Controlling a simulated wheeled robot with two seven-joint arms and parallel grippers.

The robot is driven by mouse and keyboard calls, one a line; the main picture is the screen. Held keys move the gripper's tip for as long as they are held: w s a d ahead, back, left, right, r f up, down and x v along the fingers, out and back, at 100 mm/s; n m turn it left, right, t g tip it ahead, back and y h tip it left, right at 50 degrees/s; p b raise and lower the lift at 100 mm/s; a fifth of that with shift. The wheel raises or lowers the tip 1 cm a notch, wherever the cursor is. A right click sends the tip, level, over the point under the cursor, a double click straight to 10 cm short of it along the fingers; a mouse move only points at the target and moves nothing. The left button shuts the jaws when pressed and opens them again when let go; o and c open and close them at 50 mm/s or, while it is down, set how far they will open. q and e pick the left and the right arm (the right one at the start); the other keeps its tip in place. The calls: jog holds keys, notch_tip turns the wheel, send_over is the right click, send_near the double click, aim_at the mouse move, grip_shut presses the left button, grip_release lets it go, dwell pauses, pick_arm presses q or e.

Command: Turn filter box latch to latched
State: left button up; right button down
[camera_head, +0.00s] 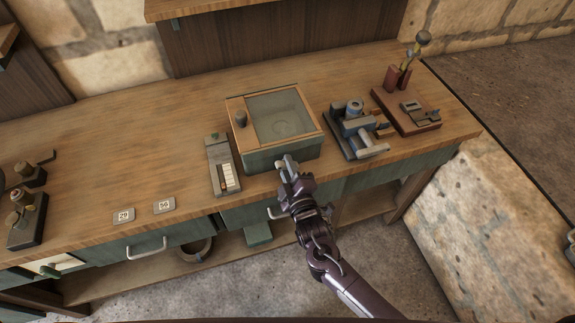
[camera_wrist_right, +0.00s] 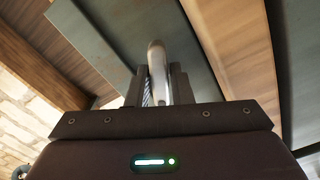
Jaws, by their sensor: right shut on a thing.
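The filter box (camera_head: 262,160) is a green box with a wooden-framed glass lid, standing at the front edge of the bench. The lid is down, and a dark knob (camera_head: 240,118) stands at its left side. My right gripper (camera_head: 287,163) is at the front face of the box, reaching up from below. In the right wrist view its fingers are shut on a rounded grey metal piece, the latch (camera_wrist_right: 157,70), in front of a green panel. My fingers hide most of the latch in the head view, so its exact angle is unclear. My left gripper is not in view.
A grey gauge block (camera_head: 222,165) stands left of the box. A blue-grey clamp device (camera_head: 357,130) and a red-brown base (camera_head: 408,112) with a lever stand to the right. Number tags (camera_head: 124,215) lie front left. The bench's left middle is clear.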

jog(key=n, duration=0.5)
jog(key=shift+p, duration=0.4)
jog(key=shift+f+n, duration=0.1)
jog(key=shift+n, duration=0.2)
jog(key=c, duration=1.4)
grip_release()
jog(key=b+v, duration=0.1)
jog(key=v, duration=0.6)
jog(key=shift+s, duration=0.4)
